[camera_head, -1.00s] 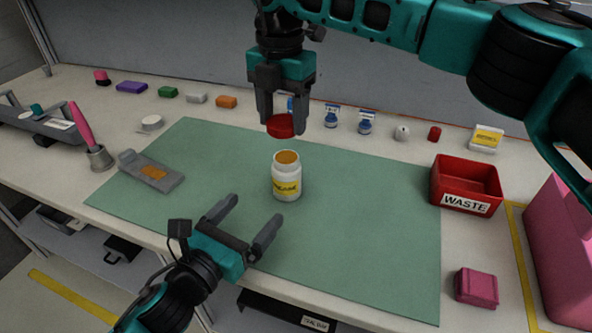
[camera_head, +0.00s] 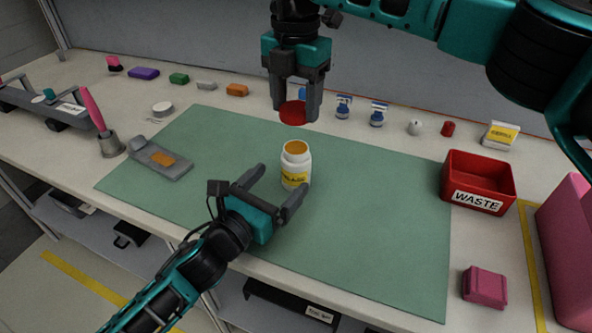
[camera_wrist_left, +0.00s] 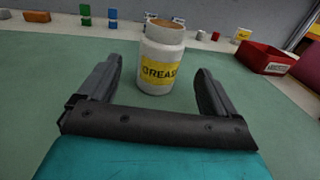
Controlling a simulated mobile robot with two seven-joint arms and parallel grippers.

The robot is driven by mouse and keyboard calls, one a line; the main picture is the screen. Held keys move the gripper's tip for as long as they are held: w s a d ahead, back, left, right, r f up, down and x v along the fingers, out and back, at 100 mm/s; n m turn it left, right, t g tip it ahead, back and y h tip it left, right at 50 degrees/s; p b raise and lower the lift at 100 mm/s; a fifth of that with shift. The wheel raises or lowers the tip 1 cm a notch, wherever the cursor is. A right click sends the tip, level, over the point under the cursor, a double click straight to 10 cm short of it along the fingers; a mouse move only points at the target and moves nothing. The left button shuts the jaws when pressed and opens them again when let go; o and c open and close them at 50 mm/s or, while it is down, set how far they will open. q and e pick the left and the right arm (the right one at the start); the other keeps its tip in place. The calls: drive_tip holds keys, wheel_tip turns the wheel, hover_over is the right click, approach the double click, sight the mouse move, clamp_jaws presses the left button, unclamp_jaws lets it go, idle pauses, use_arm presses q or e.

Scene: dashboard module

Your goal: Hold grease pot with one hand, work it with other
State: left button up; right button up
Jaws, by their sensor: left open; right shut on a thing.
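The grease pot (camera_head: 295,166) is a white jar with a yellow label, standing upright and open on the green mat (camera_head: 370,215), with orange-brown grease at its mouth. In the left wrist view the grease pot (camera_wrist_left: 161,62) stands at the far end of the open fingers, near their tips. My left gripper (camera_head: 279,190) is open beside the pot, its fingers pointing at it; contact cannot be told. My right gripper (camera_head: 296,112) is shut on the red lid (camera_head: 293,113), held above and behind the pot, clear of it.
A red WASTE bin (camera_head: 477,184) and a pink box (camera_head: 484,287) are on the right. A grey tray with an orange patch (camera_head: 161,160) lies at the mat's left. A pink-handled tool stands in a metal cup (camera_head: 110,145). Small items line the back. The mat's right half is clear.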

use_arm(q)
drive_tip(key=x, duration=0.7)
drive_tip(key=c, duration=1.5)
use_arm(e)
hover_over(296, 148)
drive_tip(key=shift+f, duration=2.5)
